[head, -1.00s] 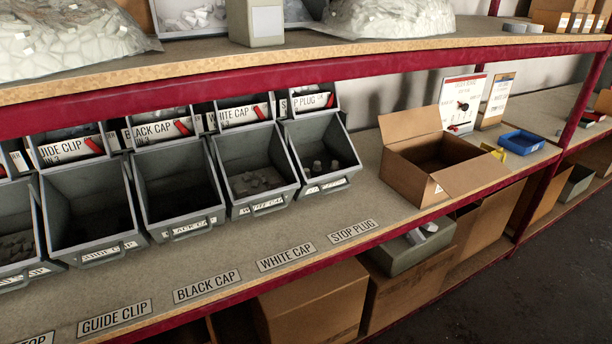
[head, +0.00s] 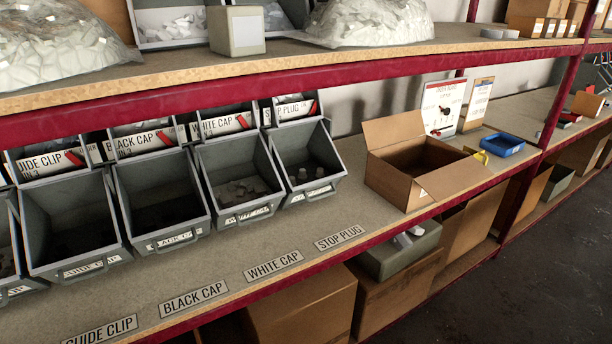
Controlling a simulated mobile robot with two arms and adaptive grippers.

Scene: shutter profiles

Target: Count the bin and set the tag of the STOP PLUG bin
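The STOP PLUG bin (head: 328,184) is the rightmost grey bin in the row on the shelf. A few grey plugs (head: 310,172) stand inside it; part of its floor is shadowed, so I cannot tell the full number. Behind it is a white card reading STOP PLUG (head: 288,110) with a red tag (head: 313,108) at its right end. A STOP PLUG label (head: 340,237) lies on the shelf in front. Neither of my grippers shows in the head view.
The WHITE CAP bin (head: 262,205), BLACK CAP bin (head: 180,232) and GUIDE CLIP bin (head: 95,258) stand to the left. An open cardboard box (head: 450,180) stands right of the STOP PLUG bin, with a blue tray (head: 503,145) beyond. Cartons (head: 310,305) fill the lower shelf.

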